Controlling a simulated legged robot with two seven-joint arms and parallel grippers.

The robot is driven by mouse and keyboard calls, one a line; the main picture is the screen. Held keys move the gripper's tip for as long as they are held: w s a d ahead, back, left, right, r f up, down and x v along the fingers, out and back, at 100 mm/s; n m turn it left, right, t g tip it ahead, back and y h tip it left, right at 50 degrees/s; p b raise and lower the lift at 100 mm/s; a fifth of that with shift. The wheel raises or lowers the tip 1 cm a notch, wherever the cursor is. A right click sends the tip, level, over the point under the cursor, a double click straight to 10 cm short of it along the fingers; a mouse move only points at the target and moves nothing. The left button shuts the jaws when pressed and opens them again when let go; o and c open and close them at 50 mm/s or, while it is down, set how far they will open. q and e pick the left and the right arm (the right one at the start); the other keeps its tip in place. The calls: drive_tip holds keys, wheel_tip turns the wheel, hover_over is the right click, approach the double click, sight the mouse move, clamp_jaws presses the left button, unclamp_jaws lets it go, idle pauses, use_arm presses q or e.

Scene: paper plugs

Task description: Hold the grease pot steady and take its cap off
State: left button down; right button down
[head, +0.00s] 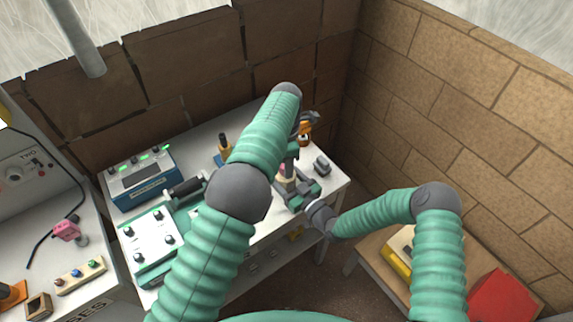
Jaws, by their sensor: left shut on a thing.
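A small grease pot (287,183), pale with a pinkish cap (282,169), stands near the right end of the white bench, partly hidden by my arms and grippers. My left arm reaches over from the left and bends down, and its gripper (288,170) is shut at the pot's top, seemingly on the cap. My right arm comes in low from the right. Its gripper (297,196) is beside the lower part of the pot. Its fingers are too small and covered to tell whether they grip it.
On the bench (262,228) stand a blue box with green lights (142,180), a pale teal panel with knobs (150,240), a small grey block (322,165) and an orange item (306,130). A low table with a red box (500,297) is at right. Brick walls close the corner.

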use_arm(q)
drive_tip(key=shift+r, duration=0.4)
drive_tip(key=shift+a+r, duration=0.1)
drive_tip(key=shift+r, duration=1.9)
use_arm(e)
drive_tip(key=shift+c, duration=1.6)
unclamp_jaws()
